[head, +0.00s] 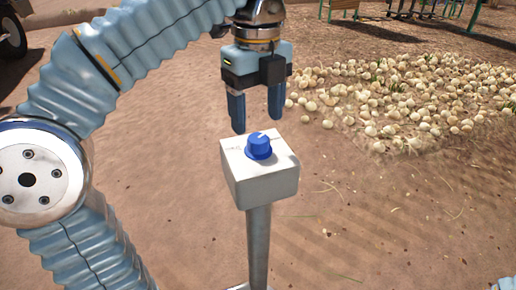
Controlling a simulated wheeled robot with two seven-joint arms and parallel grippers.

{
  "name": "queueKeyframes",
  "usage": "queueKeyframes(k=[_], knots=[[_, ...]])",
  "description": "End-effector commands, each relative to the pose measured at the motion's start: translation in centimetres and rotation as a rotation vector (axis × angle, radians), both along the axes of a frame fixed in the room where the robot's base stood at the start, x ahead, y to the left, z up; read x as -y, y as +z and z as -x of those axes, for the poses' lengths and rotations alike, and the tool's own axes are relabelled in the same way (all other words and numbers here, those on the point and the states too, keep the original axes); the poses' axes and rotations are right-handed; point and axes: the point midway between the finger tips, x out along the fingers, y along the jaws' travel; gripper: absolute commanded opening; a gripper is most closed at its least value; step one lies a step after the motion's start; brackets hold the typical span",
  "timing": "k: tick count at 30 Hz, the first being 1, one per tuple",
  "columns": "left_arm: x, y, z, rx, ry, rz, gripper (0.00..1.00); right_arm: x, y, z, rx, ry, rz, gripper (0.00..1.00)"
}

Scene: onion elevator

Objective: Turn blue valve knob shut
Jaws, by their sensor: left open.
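The blue valve knob (259,146) sits on top of a white box (262,184) on a grey post, near the middle of the head view. The knob has a pale pointer line on its top, pointing toward the upper right. My left gripper (257,116) hangs above the knob, fingers pointing down. Its two blue fingers are apart with nothing between them, and the tips are a little above the knob, not visibly touching it. My right gripper is not in view.
A large spread of onions (400,100) lies on the dirt at the right. A dark wheel (11,35) shows at the top left, and legs of a green-framed structure (340,8) stand at the top right. The ground around the post is clear.

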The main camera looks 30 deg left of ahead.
Motion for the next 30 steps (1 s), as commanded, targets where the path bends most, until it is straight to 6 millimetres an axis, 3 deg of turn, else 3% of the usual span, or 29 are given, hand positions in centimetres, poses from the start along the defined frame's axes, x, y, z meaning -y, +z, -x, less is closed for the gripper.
queueKeyframes(k=[1, 7, 19, 30], knots=[[-0.1, -1.4, 0.1, -0.004, 0.001, -0.002, 0.67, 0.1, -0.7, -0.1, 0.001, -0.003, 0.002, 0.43], [0.0, -4.0, 0.0, -0.001, 0.001, 0.000, 0.67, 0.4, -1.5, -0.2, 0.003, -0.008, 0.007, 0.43], [0.0, -4.6, 0.0, 0.000, 0.000, 0.000, 0.67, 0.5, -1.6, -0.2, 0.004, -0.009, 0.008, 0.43], [0.0, -4.6, 0.0, 0.000, 0.000, 0.000, 0.11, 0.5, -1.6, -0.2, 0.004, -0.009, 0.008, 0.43]])
